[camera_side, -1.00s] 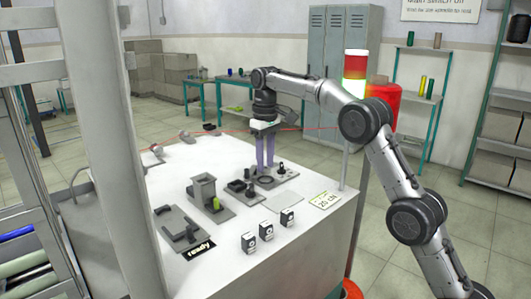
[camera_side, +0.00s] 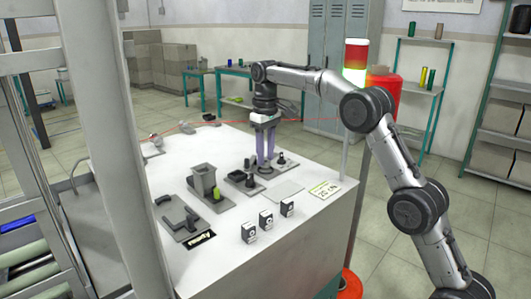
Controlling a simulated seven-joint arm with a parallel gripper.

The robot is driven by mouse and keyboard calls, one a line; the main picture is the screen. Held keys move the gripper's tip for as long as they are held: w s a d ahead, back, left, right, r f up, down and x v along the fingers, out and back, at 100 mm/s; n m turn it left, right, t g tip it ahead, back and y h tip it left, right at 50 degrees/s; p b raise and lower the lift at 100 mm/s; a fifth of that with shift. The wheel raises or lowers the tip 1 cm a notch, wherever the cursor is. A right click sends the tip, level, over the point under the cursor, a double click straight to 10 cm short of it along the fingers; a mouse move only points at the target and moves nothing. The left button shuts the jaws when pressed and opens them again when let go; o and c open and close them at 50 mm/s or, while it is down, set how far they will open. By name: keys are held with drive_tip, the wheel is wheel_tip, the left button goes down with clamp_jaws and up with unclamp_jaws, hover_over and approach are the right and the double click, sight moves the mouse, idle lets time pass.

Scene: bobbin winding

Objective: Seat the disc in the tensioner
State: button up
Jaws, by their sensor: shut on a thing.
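My gripper (camera_side: 265,165) points straight down, with its two long purple fingers close together at the tensioner (camera_side: 288,164), a small grey plate with a dark post on the right side of the table. The fingertips are shut on the disc (camera_side: 265,171), which shows only as a small dark shape low between and around the tips. The fingers hide much of it. I cannot tell whether the disc touches the plate or is just above it.
Left of the tensioner stand a dark tray fixture (camera_side: 241,180), a grey box-shaped holder (camera_side: 203,182) with a green piece, and a flat grey fixture (camera_side: 178,218). Several small black-and-white blocks (camera_side: 265,220) line the front. A "20 cN" card (camera_side: 325,189) lies right. A red thread crosses behind.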

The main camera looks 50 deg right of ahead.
drive_tip(key=shift+f, duration=0.55)
idle(0.8)
drive_tip(key=o, duration=1.1)
drive_tip(key=shift+c, duration=0.2)
drive_tip(key=shift+r, duration=3.55)
